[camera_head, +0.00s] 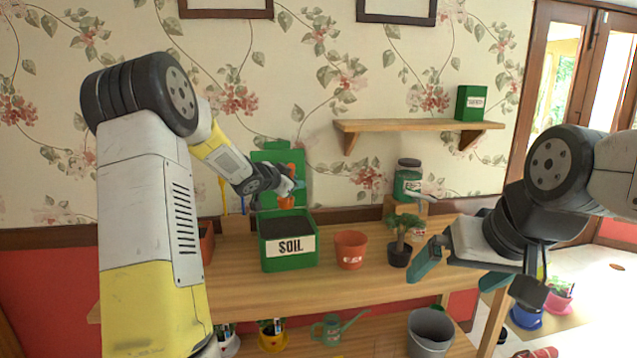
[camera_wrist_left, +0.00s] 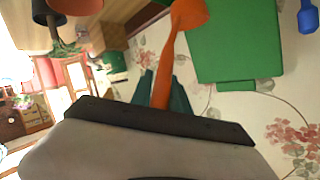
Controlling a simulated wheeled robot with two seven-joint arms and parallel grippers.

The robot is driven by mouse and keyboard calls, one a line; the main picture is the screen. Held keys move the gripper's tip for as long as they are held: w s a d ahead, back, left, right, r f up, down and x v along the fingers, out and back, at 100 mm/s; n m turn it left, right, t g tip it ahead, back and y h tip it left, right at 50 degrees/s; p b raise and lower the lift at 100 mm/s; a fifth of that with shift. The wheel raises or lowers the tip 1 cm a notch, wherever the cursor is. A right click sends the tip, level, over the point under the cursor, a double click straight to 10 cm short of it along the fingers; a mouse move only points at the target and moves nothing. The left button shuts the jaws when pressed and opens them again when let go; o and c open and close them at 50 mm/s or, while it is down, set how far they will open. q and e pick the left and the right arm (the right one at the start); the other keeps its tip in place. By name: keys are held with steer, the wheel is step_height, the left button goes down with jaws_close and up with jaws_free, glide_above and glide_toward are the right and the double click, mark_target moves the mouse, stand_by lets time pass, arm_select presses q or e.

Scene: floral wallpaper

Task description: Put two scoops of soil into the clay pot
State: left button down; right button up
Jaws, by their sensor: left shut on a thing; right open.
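My left gripper (camera_head: 292,187) is shut on an orange scoop (camera_head: 286,202), above the back of the green soil box. The left wrist view shows the scoop's handle (camera_wrist_left: 166,70) between the teal fingers. The green box (camera_head: 289,262) is labelled SOIL, stands on the wooden table and holds dark soil. The clay pot (camera_head: 350,252) stands upright to the right of the box; its inside is hard to see. My right gripper (camera_head: 472,288) is open and empty, in front of the table's right part. Whether the scoop holds soil I cannot tell.
A small potted tree (camera_head: 401,240) stands right of the clay pot, with a green-labelled jar (camera_head: 408,182) behind. A green panel (camera_head: 270,162) rises behind the soil box. A wall shelf (camera_head: 415,126) holds a green box. The table front (camera_head: 335,290) is clear.

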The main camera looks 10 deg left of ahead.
arm_select(q)
step_height(320, 180, down, 13)
steer(key=shift+f, duration=0.2)
stand_by(1.1)
stand_by(1.3)
step_height(320, 180, up, 11)
stand_by(1.1)
steer(key=shift+f, duration=0.1)
